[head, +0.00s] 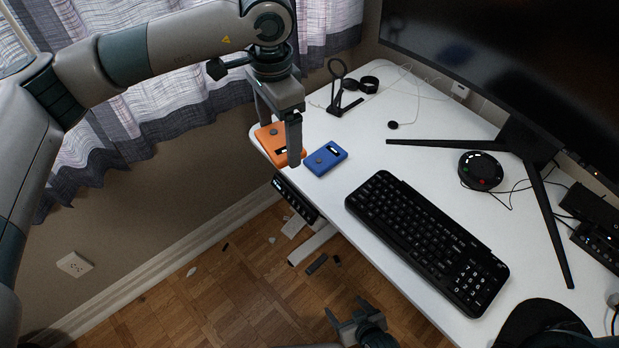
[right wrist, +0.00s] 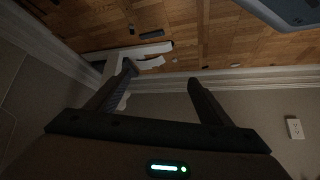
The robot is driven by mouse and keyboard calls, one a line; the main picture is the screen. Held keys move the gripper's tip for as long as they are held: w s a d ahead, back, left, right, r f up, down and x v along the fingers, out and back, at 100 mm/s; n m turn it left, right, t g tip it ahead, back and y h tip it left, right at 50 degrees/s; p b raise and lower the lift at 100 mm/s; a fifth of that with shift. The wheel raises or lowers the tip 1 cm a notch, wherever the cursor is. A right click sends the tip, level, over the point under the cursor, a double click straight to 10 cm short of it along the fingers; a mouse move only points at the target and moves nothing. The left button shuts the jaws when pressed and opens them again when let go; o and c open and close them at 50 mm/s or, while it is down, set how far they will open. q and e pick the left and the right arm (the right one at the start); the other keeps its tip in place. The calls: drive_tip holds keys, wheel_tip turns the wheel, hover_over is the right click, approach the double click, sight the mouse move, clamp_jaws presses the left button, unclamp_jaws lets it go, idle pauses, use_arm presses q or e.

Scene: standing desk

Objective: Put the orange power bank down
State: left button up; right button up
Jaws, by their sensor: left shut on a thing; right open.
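The orange power bank (head: 270,137) is at the far left corner of the white desk, with part of it hidden behind my left gripper. My left gripper (head: 280,142) comes down from above and is shut on the orange power bank. The power bank looks at or very near the desk surface; I cannot tell whether it touches. A blue power bank (head: 326,158) lies just to its right on the desk. My right gripper (head: 349,325) is open and empty, low in front of the desk over the floor; its spread fingers also show in the right wrist view (right wrist: 160,85).
A black keyboard (head: 428,240) lies right of the blue power bank. Behind are a black stand (head: 343,100), a round black speakerphone (head: 480,171) and a monitor on splayed legs (head: 530,140). The desk's left edge is close to the orange power bank. Curtains (head: 180,100) hang behind my left arm.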

drive_tip(key=w+a+r+n+t+y, duration=0.15)
drive_tip(key=a+r, duration=0.35)
drive_tip(key=r, duration=0.5)
drive_tip(key=w+a+r+t+y, duration=0.1)
drive_tip(key=w+a+r+y, duration=0.2)
drive_tip(key=r, duration=0.6)
drive_tip(key=w+a+r+n+t, duration=0.1)
drive_tip(key=w+a+r, duration=0.1)
drive_tip(key=a+r, duration=0.6)
drive_tip(key=w+d+r+t, duration=0.1)
drive_tip(key=d+r+t, duration=0.1)
drive_tip(key=r, duration=1.1)
drive_tip(key=w+d+r+t, duration=0.2)
drive_tip(key=d+r, duration=0.2)
drive_tip(key=r, duration=0.9)
drive_tip(key=shift+r+y, duration=0.2)
drive_tip(key=shift+y, duration=0.25)
drive_tip(key=shift+w+t, duration=0.15)
drive_tip(key=shift+t, duration=0.1)
approach(268, 126)
drive_tip(key=shift+f+x, duration=0.15)
drive_tip(key=shift+x, duration=1.2)
drive_tip(key=shift+f+x, duration=0.15)
drive_tip(key=shift+x, duration=1.15)
drive_tip(key=shift+d, duration=0.1)
